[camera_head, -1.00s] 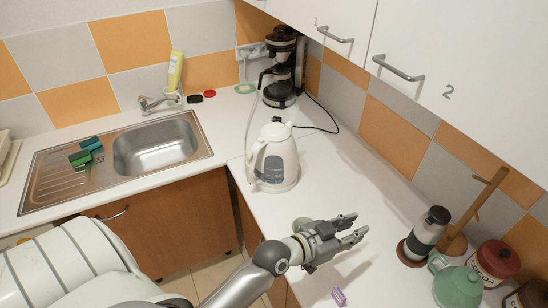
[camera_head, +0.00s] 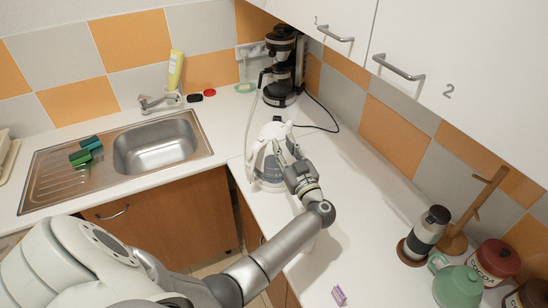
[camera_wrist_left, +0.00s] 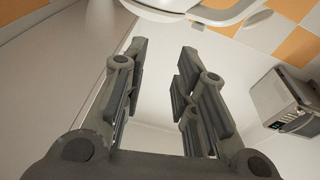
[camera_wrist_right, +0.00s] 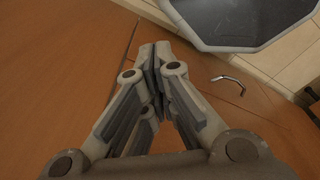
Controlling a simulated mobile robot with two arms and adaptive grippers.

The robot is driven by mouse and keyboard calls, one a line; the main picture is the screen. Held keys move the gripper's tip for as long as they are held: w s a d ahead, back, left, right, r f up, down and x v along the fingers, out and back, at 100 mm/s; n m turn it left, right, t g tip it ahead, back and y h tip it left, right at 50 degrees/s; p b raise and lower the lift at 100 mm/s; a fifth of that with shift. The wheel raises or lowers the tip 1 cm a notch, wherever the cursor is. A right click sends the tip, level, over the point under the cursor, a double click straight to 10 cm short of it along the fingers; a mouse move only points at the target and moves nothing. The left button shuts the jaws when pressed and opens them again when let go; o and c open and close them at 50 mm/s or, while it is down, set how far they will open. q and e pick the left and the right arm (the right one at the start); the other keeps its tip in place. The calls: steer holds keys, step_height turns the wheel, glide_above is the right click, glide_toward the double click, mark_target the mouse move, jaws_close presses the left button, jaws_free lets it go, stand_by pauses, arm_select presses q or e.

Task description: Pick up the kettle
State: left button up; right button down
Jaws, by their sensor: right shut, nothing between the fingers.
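The white kettle (camera_head: 262,167) stands upright on the counter in the head view, its right side partly hidden by my left gripper (camera_head: 284,152). My left gripper is at the near right side of the kettle. In the left wrist view the fingers (camera_wrist_left: 160,60) are spread wide with nothing between them, and part of the white kettle (camera_wrist_left: 225,14) shows at the top edge, beyond the fingertips. Whether they touch the kettle cannot be told. My right gripper (camera_wrist_right: 158,55) shows only in the right wrist view, shut and empty, in front of brown cabinet fronts.
A coffee maker (camera_head: 284,68) stands behind the kettle, its black cord on the counter. The sink (camera_head: 155,146) is left. At right stand a grinder (camera_head: 424,236), a wooden rack (camera_head: 472,215), a green teapot (camera_head: 458,287) and a red jar (camera_head: 494,262). A purple item (camera_head: 338,295) lies in front.

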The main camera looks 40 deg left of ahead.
arm_select(q)
steer(key=s+a+f+n+g, duration=0.2)
steer(key=s+a+f+g, duration=0.15)
steer(key=g, duration=0.25)
steer(key=g+b, duration=0.2)
steer(key=b, duration=0.5)
glide_toward(253, 170)
steer(key=a+f, duration=0.1)
steer(key=a, duration=0.3)
steer(key=shift+w+a+n+y+p, duration=0.3)
steer(key=shift+w+a+n, duration=0.15)
steer(key=shift+a, duration=0.1)
steer(key=a, duration=0.2)
steer(key=a+b, duration=0.1)
steer(key=a, duration=0.3)
steer(key=shift+w+a+b, duration=0.1)
steer(key=shift+w+b, duration=0.3)
steer(key=shift+c, duration=0.3)
jaws_close()
